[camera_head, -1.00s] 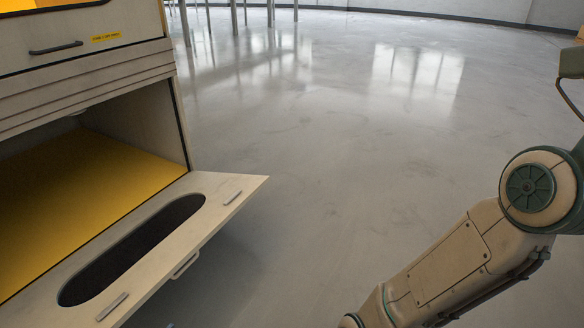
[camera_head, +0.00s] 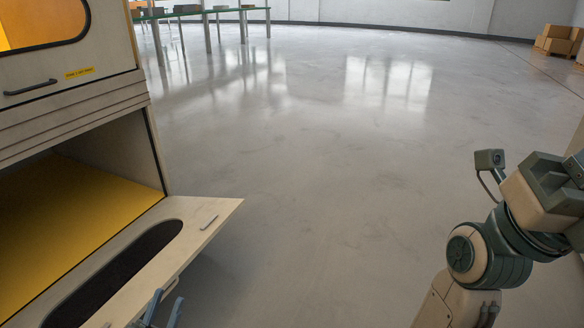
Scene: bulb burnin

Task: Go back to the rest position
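My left gripper (camera_head: 162,309) shows at the bottom edge, just in front of the cabinet's lowered flap. Two blue-grey fingertips stand apart with nothing seen between them, so it looks open and empty. The rest of the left arm is below the picture. My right arm (camera_head: 485,255) rises from the bottom right, with its wrist bent toward the right edge. The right fingers do not show.
A cabinet (camera_head: 75,128) stands at left, its lower compartment open with a yellow floor (camera_head: 75,215). Its slotted flap (camera_head: 205,212) juts out near my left gripper. Grey floor (camera_head: 320,190) is clear in the middle. A table (camera_head: 205,11) and cardboard boxes (camera_head: 556,40) stand far back.

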